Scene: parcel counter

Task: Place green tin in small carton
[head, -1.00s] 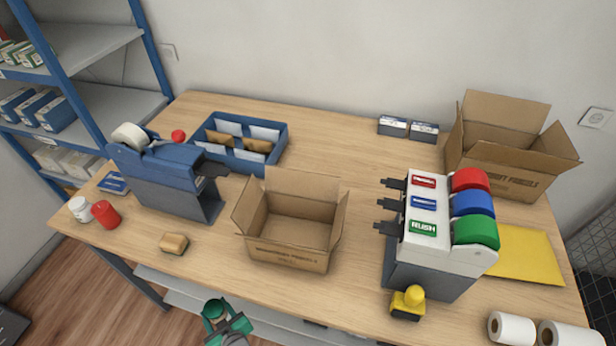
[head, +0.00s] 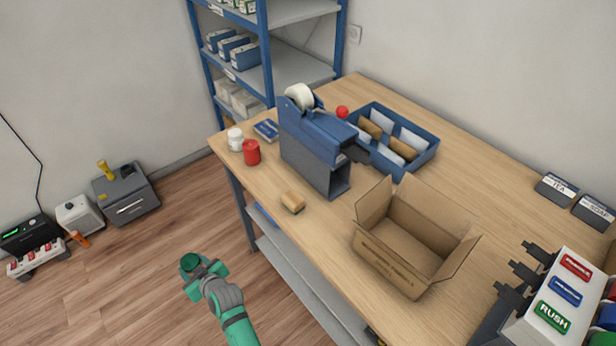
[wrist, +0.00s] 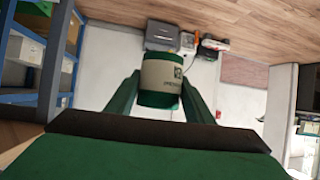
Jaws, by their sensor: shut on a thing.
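My gripper (head: 203,277) is shut on the green tin (head: 190,262) and holds it over the wood floor, in front of the table's front edge. In the wrist view the green tin (wrist: 161,80) sits between the two green fingers, with a pale label around its middle. The small carton (head: 408,240) stands open and empty on the table, its flaps spread outward. It is to the right of my gripper and apart from it.
A blue tape dispenser (head: 318,155), a sponge (head: 292,203), a red tin (head: 251,152) and a white jar (head: 235,139) stand on the table left of the carton. A blue divided tray (head: 423,163) is behind it. A label dispenser (head: 560,300) stands at the right.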

